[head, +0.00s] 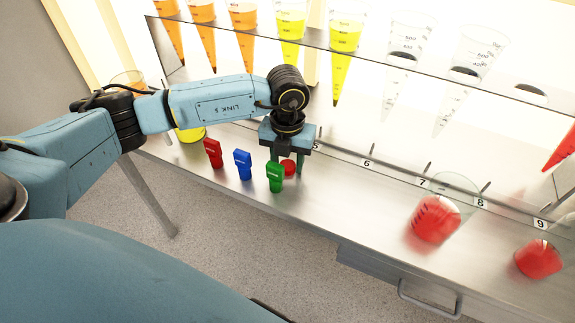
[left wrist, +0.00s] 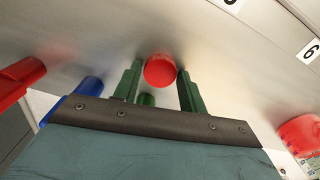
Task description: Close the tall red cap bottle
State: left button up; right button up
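A small round red cap (head: 289,167) is on the metal counter, below my left gripper (head: 288,159). In the left wrist view the red cap (left wrist: 160,70) lies between the tips of the two green fingers of my left gripper (left wrist: 158,85). The fingers are spread, with a gap on the cap's left; the right finger is close to it, and I cannot tell if they touch. No tall bottle with a red cap can be made out. My right gripper is not in view.
Red (head: 213,153), blue (head: 243,164) and green (head: 275,176) small upright pieces stand left of the cap. Beakers with red liquid (head: 435,218) (head: 538,259) stand at right. A glass shelf (head: 350,58) holds conical tubes above. Counter between cap and beakers is clear.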

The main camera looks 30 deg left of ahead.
aim_at(287, 165)
pick_arm(q)
jog(key=c, duration=0.5)
jog(key=shift+r, duration=0.1)
jog(key=shift+c, duration=0.3)
jog(key=shift+r, duration=0.3)
notch_tip(287, 165, up, 9)
jog(key=p, duration=0.2)
jog(key=shift+r+p, duration=0.15)
jog(key=shift+p, duration=0.15)
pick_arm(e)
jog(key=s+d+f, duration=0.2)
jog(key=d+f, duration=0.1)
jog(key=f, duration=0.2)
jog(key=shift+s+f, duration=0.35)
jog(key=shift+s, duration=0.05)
